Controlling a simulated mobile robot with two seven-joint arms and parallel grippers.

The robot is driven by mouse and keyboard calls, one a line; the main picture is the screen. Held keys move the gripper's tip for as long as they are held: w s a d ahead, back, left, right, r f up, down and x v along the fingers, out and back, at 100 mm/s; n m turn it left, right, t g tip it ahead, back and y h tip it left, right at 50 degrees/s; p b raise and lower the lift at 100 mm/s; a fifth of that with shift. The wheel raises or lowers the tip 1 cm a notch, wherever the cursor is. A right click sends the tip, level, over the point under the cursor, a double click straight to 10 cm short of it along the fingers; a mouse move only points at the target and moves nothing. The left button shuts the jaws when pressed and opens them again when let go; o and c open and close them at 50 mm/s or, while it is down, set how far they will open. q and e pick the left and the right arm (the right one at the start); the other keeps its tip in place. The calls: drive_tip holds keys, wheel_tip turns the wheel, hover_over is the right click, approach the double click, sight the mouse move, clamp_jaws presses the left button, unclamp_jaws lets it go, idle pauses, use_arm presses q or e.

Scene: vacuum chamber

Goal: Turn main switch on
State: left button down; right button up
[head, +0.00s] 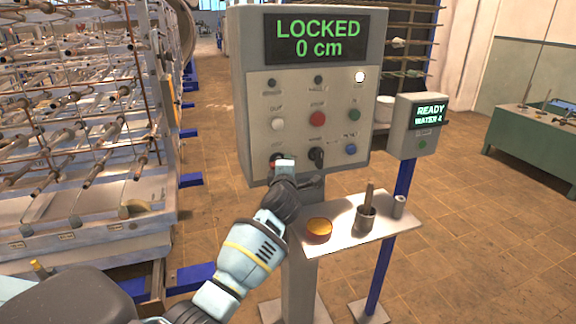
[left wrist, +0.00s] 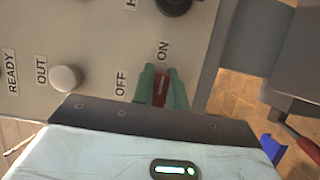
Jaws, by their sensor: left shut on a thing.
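The main switch (left wrist: 160,92) is a red rotary handle with a white line, low on the left of the grey control panel (head: 372,60). In the left wrist view, the OFF label (left wrist: 121,84) is left of it and the ON label (left wrist: 163,50) above it. Its white line runs roughly up and down, in line with ON. My left gripper (left wrist: 162,90) is shut on the handle, with its green fingers on either side. In the head view, my left gripper (head: 284,163) covers most of the switch. My right gripper is not in view.
The panel display (head: 317,40) reads LOCKED 0 cm. A black knob (head: 316,157) is close to the right of my gripper. Below, a shelf (head: 340,240) holds an amber dish (head: 318,230) and a cup (head: 366,217). A READY WATER display box (head: 415,125) stands right; racks (head: 75,120) stand left.

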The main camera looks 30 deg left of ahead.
use_arm(q)
drive_tip(key=c, duration=1.4)
unclamp_jaws()
drive_tip(key=shift+s+a+f, duration=0.1)
drive_tip(key=shift+s+a, duration=0.15)
drive_tip(key=shift+a, duration=0.1)
drive_tip(key=shift+d, duration=0.1)
drive_tip(key=shift+s+d+f, duration=0.1)
drive_tip(key=shift+s+d, duration=0.15)
drive_tip(key=shift+s, duration=0.15)
drive_tip(key=v, duration=0.7)
drive_tip(key=shift+r, duration=0.3)
